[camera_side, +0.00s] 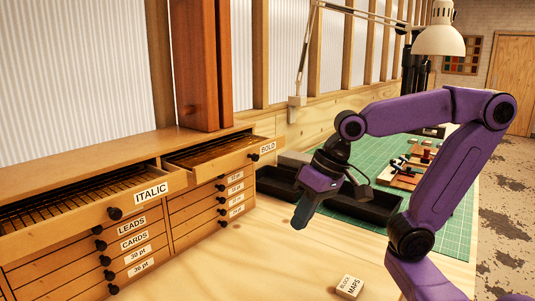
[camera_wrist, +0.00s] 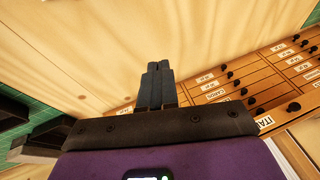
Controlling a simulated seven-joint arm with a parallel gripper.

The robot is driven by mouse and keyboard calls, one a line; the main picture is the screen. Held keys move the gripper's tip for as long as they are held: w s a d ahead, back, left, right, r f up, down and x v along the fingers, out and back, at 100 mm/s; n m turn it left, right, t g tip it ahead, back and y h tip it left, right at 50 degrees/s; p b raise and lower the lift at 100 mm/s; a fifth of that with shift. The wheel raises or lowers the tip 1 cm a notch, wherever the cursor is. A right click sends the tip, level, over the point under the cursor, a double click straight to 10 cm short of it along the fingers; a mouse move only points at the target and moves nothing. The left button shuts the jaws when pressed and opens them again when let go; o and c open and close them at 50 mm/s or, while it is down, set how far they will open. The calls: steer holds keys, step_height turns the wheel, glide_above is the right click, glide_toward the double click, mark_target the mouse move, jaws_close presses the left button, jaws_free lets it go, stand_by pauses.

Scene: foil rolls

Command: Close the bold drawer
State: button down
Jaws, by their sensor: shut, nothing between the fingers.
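The bold drawer (camera_side: 216,158) is the top drawer of the right column of the wooden cabinet. It sticks out, showing its inside, with a dark round knob (camera_side: 254,157) and a "BOLD" label (camera_side: 267,148) on its front. My gripper (camera_side: 300,223) is shut and empty, pointing down over the wooden bench. It is in front of the cabinet, right of and lower than the bold drawer's front in the side view, and apart from it. In the wrist view my shut fingers (camera_wrist: 158,67) show side by side. I cannot make out the bold drawer there.
The italic drawer (camera_side: 90,208) also stands open at left. Closed labelled drawers (camera_wrist: 238,90) lie below. A black tray (camera_side: 365,207) is behind my gripper, near a green cutting mat (camera_side: 456,190).

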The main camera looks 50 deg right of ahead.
mark_target(223, 147)
steer(key=w+d+r+m+t+h, duration=0.1)
steer(key=w+d+r+m+t, duration=0.2)
steer(key=d+r+m, duration=0.4)
steer(key=w+d+r+m+t+h, duration=0.1)
steer(key=w+d+r+m+t, duration=0.2)
steer(key=r+m, duration=0.5)
steer(key=w+f+m, duration=0.1)
steer(key=w+f, duration=0.7)
steer(key=w, duration=0.2)
steer(key=shift+w, duration=0.15)
steer(key=shift+w+d, duration=0.1)
steer(key=w, duration=1.3)
steer(key=shift+w, duration=0.4)
steer(key=shift+s, duration=0.1)
